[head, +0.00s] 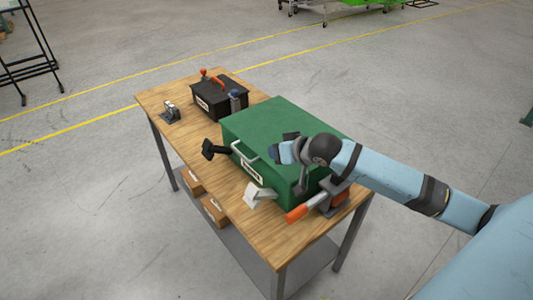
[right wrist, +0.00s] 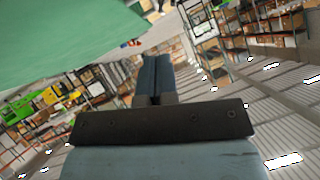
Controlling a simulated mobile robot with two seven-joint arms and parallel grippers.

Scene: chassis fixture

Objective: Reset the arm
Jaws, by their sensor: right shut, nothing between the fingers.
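My right arm reaches in from the right in the head view. Its hand (head: 284,150) is over the front part of the green box (head: 280,118) on the wooden table; I cannot tell the gap between them. In the right wrist view, the blue fingers (right wrist: 155,76) lie together with nothing between them, and the box's green surface (right wrist: 70,35) fills the upper left. The box has a pale handle and a label on its front. My arm hides part of its right side. My left gripper is not in view.
A clamp with an orange handle (head: 301,213) stands by the box's near right corner, under my arm. A black-ended lever (head: 213,149) and a pale bracket (head: 258,195) sit along its front. A black box (head: 219,99) and a small metal clamp (head: 170,113) stand farther left.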

